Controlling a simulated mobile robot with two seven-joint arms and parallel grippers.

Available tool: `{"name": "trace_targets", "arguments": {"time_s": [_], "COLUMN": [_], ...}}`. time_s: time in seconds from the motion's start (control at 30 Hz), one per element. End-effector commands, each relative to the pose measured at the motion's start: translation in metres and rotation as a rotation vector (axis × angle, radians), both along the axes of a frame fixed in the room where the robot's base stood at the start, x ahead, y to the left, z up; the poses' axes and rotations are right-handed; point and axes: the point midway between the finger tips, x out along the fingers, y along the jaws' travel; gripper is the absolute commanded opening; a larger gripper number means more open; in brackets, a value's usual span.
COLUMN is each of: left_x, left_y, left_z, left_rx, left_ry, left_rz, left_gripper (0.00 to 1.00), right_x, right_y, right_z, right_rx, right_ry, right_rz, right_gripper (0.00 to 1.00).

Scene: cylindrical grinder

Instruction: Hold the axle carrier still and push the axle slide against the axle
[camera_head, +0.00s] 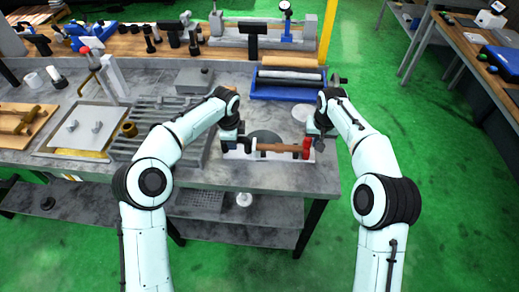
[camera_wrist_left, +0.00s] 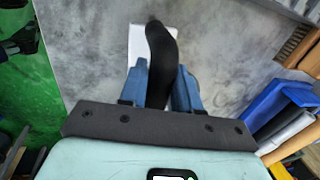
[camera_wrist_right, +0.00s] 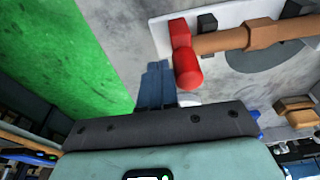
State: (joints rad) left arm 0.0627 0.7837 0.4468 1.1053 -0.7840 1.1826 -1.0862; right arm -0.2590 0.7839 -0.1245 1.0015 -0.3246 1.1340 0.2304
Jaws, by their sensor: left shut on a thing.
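The axle carrier (camera_head: 230,155) is a pale plate on the near right part of the grey table. The brown axle (camera_head: 277,147) lies across it. The red axle slide (camera_head: 306,149) is at the axle's right end; in the right wrist view the slide (camera_wrist_right: 186,60) is in line with the axle (camera_wrist_right: 225,41). My left gripper (camera_head: 230,138) is shut on a black curved handle (camera_wrist_left: 160,60) over the carrier's left end. My right gripper (camera_wrist_right: 154,68) is shut and empty, just outside the slide. Whether its fingers touch the slide is unclear.
A blue tray (camera_head: 285,94) with rollers stands behind the carrier. A slatted grey plate (camera_head: 160,125) lies to the left. The table's right edge and green floor (camera_head: 420,180) are close to my right arm.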

Motion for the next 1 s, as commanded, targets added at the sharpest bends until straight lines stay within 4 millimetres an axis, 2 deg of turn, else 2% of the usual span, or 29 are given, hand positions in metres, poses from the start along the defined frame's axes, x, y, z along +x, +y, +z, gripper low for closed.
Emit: {"name": "trace_targets", "arguments": {"time_s": [0.3, 0.5, 1.0], "left_x": [0.000, 0.000, 0.000], "left_y": [-0.002, -0.001, -0.001], "left_z": [0.001, 0.001, 0.001], "left_rx": [-0.005, -0.005, -0.004], "left_ry": [-0.002, -0.002, -0.002], "left_rz": [-0.001, -0.001, -0.001], "left_gripper": [0.00, 0.00, 0.00], "right_x": [0.001, 0.001, 0.002], "right_y": [-0.018, -0.023, -0.023], "right_z": [0.001, 0.002, 0.041], "right_rx": [-0.002, -0.003, -0.004], "right_ry": [-0.001, -0.002, -0.002], "right_rz": [-0.004, -0.003, -0.003], "right_gripper": [0.00, 0.00, 0.00]}}
